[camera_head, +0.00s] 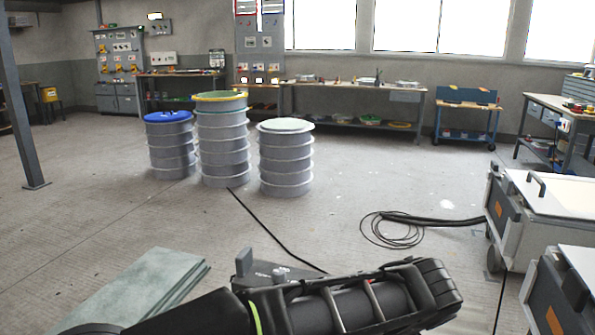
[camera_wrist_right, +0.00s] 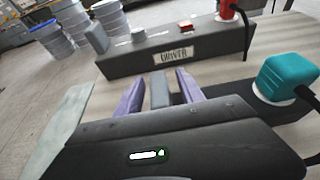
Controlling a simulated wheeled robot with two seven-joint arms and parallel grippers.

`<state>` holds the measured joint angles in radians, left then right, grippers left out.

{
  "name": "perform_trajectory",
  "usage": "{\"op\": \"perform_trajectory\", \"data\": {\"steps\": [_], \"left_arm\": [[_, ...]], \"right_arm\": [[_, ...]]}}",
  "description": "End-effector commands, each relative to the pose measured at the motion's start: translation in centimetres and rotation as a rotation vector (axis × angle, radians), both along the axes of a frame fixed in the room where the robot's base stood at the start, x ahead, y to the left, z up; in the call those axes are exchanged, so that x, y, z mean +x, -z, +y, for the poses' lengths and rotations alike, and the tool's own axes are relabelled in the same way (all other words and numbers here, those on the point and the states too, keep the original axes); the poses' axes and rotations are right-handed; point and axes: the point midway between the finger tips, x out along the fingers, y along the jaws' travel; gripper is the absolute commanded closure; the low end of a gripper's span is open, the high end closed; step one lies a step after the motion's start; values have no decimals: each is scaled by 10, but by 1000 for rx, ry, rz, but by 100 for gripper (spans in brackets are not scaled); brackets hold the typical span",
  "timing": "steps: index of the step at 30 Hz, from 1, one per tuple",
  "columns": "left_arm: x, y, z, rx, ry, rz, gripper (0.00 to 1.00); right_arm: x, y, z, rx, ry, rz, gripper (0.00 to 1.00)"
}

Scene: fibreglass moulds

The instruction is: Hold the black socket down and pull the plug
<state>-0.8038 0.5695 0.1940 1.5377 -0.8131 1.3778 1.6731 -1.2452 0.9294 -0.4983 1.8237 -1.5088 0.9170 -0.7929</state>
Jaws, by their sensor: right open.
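In the right wrist view a teal plug (camera_wrist_right: 287,76) sits in a black socket (camera_wrist_right: 282,106) at the right, with a black cable leaving it. My right gripper (camera_wrist_right: 158,82) shows its two purple fingers apart, left of the teal plug and not touching it. A grey block shows between the fingers; I cannot tell if it is part of the gripper. A red plug (camera_wrist_right: 228,8) stands on a long dark box (camera_wrist_right: 130,62) with a white label. My left gripper is not in view. In the head view, one of my dark arms covers the bottom middle.
Ribbed grey drums (camera_head: 286,160) with coloured lids stand on the floor ahead. A coiled black cable (camera_head: 395,232) lies at the right. White-topped carts (camera_head: 545,200) stand at the right edge. A greenish slab (camera_head: 140,288) lies at lower left.

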Motion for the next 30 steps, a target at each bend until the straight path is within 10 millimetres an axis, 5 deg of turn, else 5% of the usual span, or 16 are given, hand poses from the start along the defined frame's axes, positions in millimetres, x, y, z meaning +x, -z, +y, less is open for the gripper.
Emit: {"op": "perform_trajectory", "data": {"steps": [16, 30], "left_arm": [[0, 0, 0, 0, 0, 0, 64], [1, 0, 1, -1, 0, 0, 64]], "right_arm": [[-88, -34, 29, 2, -2, 0, 55], [-98, -36, 32, 3, 1, 2, 55]]}}
